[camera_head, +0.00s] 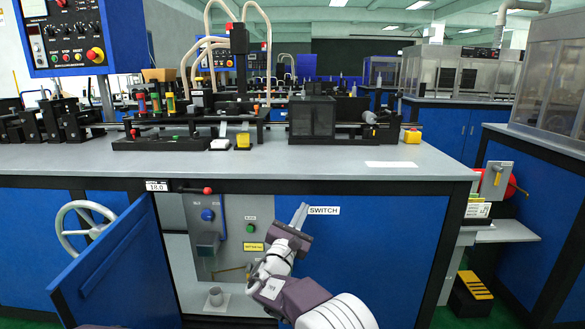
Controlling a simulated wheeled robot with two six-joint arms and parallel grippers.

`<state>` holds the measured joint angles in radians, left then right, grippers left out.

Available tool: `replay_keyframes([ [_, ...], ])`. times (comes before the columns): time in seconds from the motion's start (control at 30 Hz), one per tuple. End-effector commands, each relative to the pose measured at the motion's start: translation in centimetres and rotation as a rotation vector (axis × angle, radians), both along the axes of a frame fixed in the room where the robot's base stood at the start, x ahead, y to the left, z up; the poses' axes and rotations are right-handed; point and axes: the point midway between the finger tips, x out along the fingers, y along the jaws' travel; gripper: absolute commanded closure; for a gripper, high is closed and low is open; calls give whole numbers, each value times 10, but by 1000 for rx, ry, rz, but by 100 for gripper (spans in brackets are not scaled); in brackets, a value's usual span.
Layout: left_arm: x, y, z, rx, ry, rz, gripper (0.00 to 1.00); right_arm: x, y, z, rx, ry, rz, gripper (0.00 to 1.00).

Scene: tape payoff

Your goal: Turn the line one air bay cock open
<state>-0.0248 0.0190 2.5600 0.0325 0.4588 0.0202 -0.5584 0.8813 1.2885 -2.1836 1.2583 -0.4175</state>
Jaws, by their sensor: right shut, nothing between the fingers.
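An open bay under the bench holds a grey panel (231,213). On it are a blue round fitting (207,214) with a blue lever beside it, a green button (251,228), and a yellow label (253,247) too small to read. A thin brass-coloured lever (232,268) sits low on the panel, partly behind my right arm. I cannot tell for sure which fitting is the air bay cock. My right gripper (300,215) is shut and empty, fingers pointing up, in front of the bay's right edge by the SWITCH label (324,211). My left gripper is out of view.
A blue door (112,268) stands open at the bay's left, with a handwheel (75,230) beyond it. A red-knobbed black rod (207,190) sticks out under the bench top (300,160).

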Motion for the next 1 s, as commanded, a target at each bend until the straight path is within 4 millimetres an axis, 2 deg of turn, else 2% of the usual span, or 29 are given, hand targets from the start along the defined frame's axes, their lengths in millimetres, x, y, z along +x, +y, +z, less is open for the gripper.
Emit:
replay_keyframes([
  [0.03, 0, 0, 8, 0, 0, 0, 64, -1, -32, 15, 34, 12, -55, 100],
  [0.07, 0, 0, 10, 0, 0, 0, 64, -3, -53, 20, 58, 26, -91, 100],
  [0.17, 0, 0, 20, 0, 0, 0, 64, -23, -136, 25, 197, 105, -242, 100],
  [0.2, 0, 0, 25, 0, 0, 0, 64, -38, -170, 19, 278, 147, -311, 100],
  [0.27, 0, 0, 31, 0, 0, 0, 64, -68, -216, 5, 415, 210, -414, 100],
  [0.3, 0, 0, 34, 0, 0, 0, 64, -93, -242, -9, 522, 250, -484, 100],
  [0.37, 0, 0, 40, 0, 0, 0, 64, -136, -271, -33, 698, 302, -591, 100],
  [0.4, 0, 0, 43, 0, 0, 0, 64, -167, -283, -52, 825, 330, -662, 100],
  [0.43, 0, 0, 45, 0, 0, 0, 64, -191, -288, -66, 926, 345, -717, 100],
  [0.5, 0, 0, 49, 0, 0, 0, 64, -246, -287, -98, 1167, 364, -841, 100],
  [0.57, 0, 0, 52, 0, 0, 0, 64, -286, -275, -123, 1365, 358, -940, 100],
  [0.6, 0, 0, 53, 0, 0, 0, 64, -309, -264, -138, 1488, 345, -1002, 100],
  [0.7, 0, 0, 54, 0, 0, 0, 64, -355, -228, -167, 1768, 286, -1151, 100],
  [0.83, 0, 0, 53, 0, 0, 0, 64, -393, -182, -197, 2048, 170, -1334, 100],
  [0.9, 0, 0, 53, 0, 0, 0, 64, -402, -162, -208, 2178, 68, -1431, 100],
  [0.93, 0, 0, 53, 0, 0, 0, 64, -400, -155, -210, 2241, 9, -1458, 100],
  [0.97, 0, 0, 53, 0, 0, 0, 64, -387, -149, -208, 2326, -80, -1450, 100],
  [1.0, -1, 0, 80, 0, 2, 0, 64, -387, -151, -180, 2322, -86, -1451, 100],
])
